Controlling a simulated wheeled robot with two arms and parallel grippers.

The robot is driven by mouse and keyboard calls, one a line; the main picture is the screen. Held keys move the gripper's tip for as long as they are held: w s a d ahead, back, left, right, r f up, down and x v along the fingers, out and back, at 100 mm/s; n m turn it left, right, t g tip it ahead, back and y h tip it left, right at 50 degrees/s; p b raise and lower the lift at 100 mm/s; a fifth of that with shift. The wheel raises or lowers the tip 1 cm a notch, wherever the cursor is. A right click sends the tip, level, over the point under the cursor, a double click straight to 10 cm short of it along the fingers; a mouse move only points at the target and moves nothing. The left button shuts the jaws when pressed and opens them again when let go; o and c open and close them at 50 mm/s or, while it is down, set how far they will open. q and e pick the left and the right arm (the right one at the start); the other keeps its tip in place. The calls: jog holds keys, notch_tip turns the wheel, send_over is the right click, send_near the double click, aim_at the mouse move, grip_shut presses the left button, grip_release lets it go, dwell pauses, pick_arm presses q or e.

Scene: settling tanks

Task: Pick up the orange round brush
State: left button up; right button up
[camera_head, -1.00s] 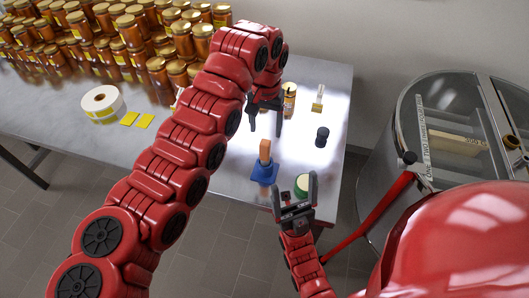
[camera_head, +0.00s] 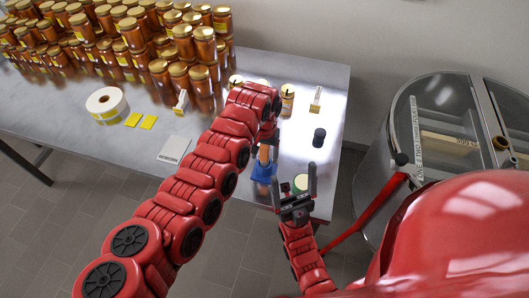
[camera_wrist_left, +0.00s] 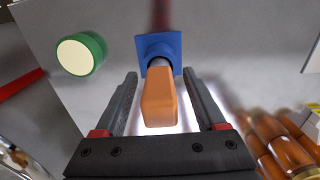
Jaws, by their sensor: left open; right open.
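The orange round brush (camera_head: 264,153) shows as an orange block-shaped handle standing upright on a blue square base (camera_head: 263,172) near the table's front edge. In the left wrist view the orange handle (camera_wrist_left: 160,98) lies between the two fingers, with a short grey neck and the blue base (camera_wrist_left: 160,45) beyond it. My left gripper (camera_wrist_left: 160,74) is open around the handle, with a gap on each side. My right gripper (camera_head: 295,175) is open and empty at the table's front edge.
A green round item with a pale top (camera_head: 301,182) is near the brush; it shows in the left wrist view too (camera_wrist_left: 82,54). A black cylinder (camera_head: 319,137) and a small jar (camera_head: 287,100) stand behind. Many honey jars (camera_head: 130,40) fill the back left. A glass-lidded tank (camera_head: 440,120) is right.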

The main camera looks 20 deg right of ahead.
pick_arm(q)
grip_shut()
dwell(0.3)
jog(key=shift+w+r+b, duration=0.1)
jog(key=shift+r+b, duration=0.3)
jog(key=shift+r, duration=0.1)
notch_tip(320, 180, up, 8)
jog(key=b, duration=0.3)
jog(key=shift+r, duration=0.55)
